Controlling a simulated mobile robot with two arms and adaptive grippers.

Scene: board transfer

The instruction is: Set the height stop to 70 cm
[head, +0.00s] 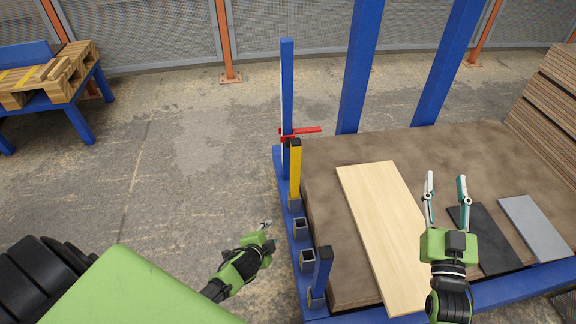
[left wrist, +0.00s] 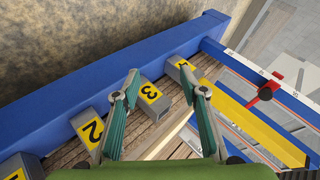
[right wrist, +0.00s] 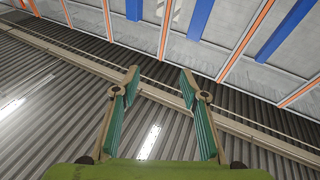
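The height stop is a red slider (head: 301,131) on an upright blue post (head: 287,80) with a pale scale strip. It also shows in the left wrist view as a red piece (left wrist: 268,90) beside the scale; the reading is too small to tell. My left gripper (head: 267,230) is open and empty, low and left of the row of sockets, nearer than the slider and apart from it. Its open fingers (left wrist: 160,80) show in the left wrist view. My right gripper (head: 446,182) is open and empty above the platform; it also shows open in the right wrist view (right wrist: 160,80).
A yellow post (head: 295,170) and a short blue post (head: 322,268) stand in sockets, with empty sockets (head: 303,228) between. Number plates include 3 (left wrist: 150,93) and 2 (left wrist: 92,131). A light board (head: 380,220), black board (head: 488,240) and grey board (head: 535,225) lie on the platform.

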